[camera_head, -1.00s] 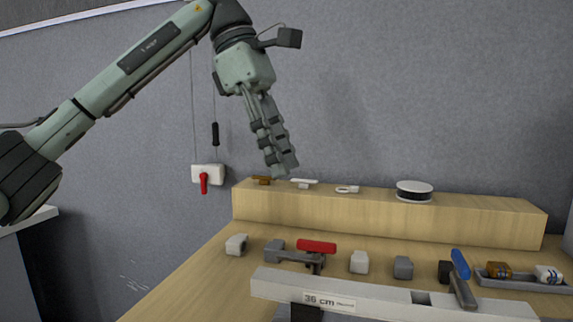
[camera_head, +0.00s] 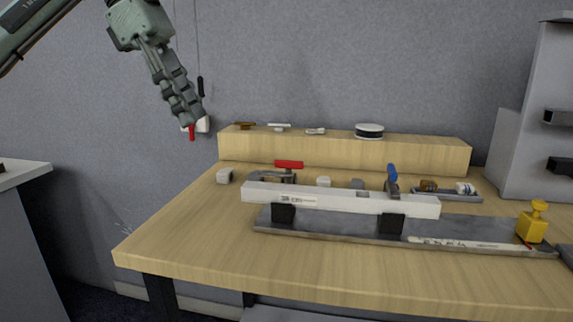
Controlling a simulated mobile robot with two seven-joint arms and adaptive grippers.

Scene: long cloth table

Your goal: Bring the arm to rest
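My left arm comes in at the upper left of the head view. Its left gripper (camera_head: 192,118) hangs pointing down and slightly right, in the air left of the wooden shelf block. It is seen side-on with its fingers close together, so I cannot tell whether they are open or shut. No object shows in the fingers. Behind the fingertips a white wall box with a red handle (camera_head: 192,132) is partly hidden. My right gripper does not show.
A wooden table (camera_head: 210,250) carries a white bar (camera_head: 350,200) on a grey base plate, a red-handled clamp (camera_head: 288,164), a blue-handled tool (camera_head: 392,177) and a yellow knob piece (camera_head: 532,224). A raised wooden block (camera_head: 340,148) runs along the back. The table's front left is clear.

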